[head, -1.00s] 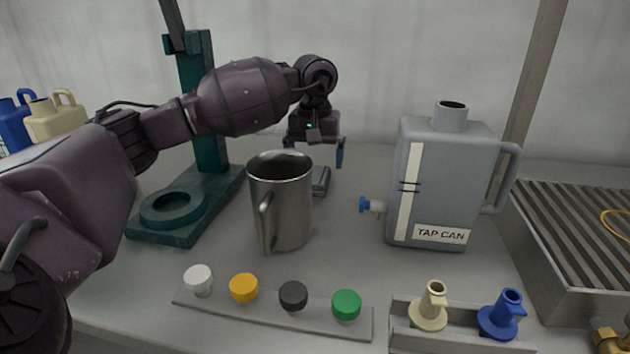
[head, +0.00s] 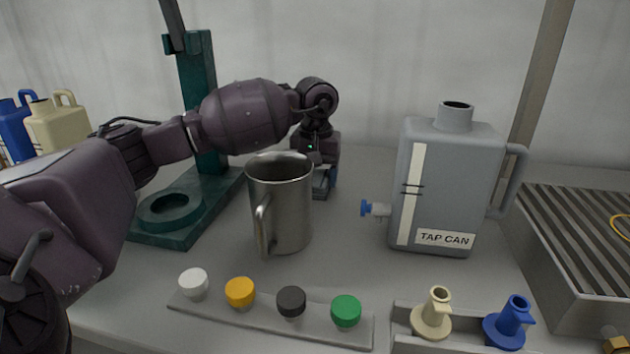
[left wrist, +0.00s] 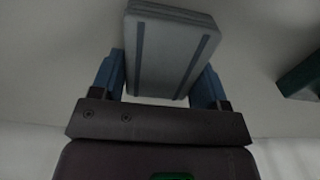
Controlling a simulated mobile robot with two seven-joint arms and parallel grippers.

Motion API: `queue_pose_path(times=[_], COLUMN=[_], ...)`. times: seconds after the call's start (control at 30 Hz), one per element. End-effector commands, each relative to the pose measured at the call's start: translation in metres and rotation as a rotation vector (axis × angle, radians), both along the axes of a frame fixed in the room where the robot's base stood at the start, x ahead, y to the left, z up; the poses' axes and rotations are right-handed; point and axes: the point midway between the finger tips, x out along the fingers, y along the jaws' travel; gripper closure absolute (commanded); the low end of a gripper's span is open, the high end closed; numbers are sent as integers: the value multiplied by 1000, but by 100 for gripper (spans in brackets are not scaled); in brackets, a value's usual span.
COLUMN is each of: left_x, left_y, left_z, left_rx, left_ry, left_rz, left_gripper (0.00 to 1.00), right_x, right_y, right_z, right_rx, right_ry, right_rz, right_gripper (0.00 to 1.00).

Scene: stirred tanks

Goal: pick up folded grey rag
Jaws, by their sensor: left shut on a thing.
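The folded grey rag (head: 321,184) lies on the bench behind the steel jug, its left part hidden by the jug. In the left wrist view the rag (left wrist: 168,50) is a grey folded block with two darker stripes, between the blue fingers. My left gripper (head: 325,182) points down at the rag and is shut on it. In the left wrist view the gripper (left wrist: 160,82) has one blue finger on each side of the rag. My right gripper is not in view.
The steel jug (head: 283,205) stands just in front of the gripper. The tap can (head: 440,190) is to the right, its blue tap facing left. A green stand (head: 200,110) is left. Colored knobs (head: 240,292) and a funnel rack (head: 400,335) line the front. A ribbed drainer (head: 580,240) is far right.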

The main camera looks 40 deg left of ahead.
Motion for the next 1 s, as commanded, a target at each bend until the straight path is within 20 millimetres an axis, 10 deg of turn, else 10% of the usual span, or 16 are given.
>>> queue_pose_path(times=[0.27,1.0], left_x=[1,-1], left_y=[0,0], left_z=[17,182], left_rx=[0,-2], left_ry=[-6,-7], left_rz=[0,0], left_gripper=[54,54], right_x=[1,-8], right_y=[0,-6], right_z=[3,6], right_rx=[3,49], right_ry=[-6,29], right_rz=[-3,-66], right_gripper=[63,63])
